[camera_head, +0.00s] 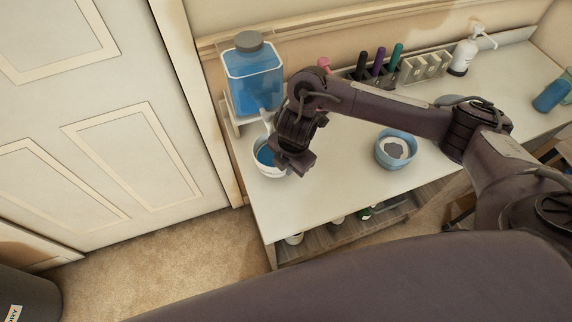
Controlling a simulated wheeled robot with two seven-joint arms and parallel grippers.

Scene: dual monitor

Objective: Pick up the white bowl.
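The white bowl (261,166) stands at the left end of the white counter (345,195), under the spout of a dispenser. Blue shows inside it. My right gripper (294,165) points down at the bowl's right side and covers part of its rim. The fingertips are dark and overlap the bowl's edge in the picture. I cannot tell whether they touch the rim or are closed on it. My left gripper is not in view.
A dispenser with blue liquid (253,85) stands behind the bowl. A blue bowl (395,149) with pale contents stands to the right. The counter's front middle is clear.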

